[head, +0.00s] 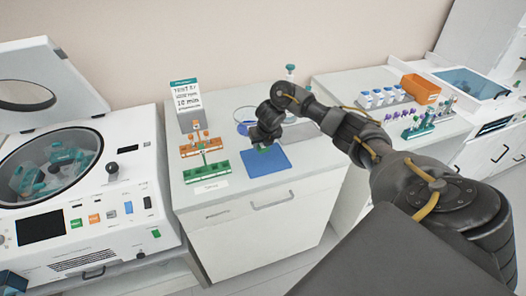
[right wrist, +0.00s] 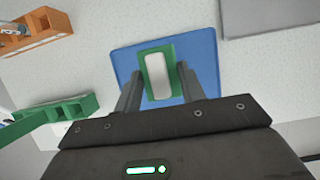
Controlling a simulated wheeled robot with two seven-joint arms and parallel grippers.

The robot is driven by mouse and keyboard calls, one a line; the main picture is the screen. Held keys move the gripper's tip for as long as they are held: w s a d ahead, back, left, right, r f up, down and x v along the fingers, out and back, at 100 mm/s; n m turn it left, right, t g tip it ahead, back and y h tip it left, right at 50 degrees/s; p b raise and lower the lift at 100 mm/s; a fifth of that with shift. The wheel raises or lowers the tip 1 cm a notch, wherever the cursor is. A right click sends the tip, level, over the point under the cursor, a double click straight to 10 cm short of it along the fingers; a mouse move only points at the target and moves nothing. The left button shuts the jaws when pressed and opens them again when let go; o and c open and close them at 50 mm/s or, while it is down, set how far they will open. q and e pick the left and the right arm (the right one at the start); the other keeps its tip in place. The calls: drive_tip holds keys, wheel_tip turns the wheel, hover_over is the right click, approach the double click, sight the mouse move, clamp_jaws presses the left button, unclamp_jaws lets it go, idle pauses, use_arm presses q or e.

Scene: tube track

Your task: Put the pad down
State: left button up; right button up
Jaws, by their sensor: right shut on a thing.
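The pad (right wrist: 158,75), green with a white face, is between the two fingers of my right gripper (right wrist: 157,85) in the right wrist view. The gripper is shut on it. The pad is over or on the blue mat (right wrist: 207,70); I cannot tell if they touch. In the head view my right gripper (head: 264,143) reaches down at the back of the blue mat (head: 268,166), and only a bit of green shows beneath it. My left gripper is not in view.
A grey plate (head: 305,131) lies to the right. A large open centrifuge (head: 85,190) stands far left. The counter in front of the mat is clear.

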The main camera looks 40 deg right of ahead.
sight(263, 149)
drive_tip(key=shift+d+f, duration=0.2)
drive_tip(key=shift+f, duration=0.1)
drive_tip(key=shift+w+f, duration=0.15)
drive_tip(key=shift+f, duration=1.4)
drive_tip(key=shift+f, duration=0.1)
drive_tip(key=o, duration=1)
drive_tip(key=shift+o, duration=0.2)
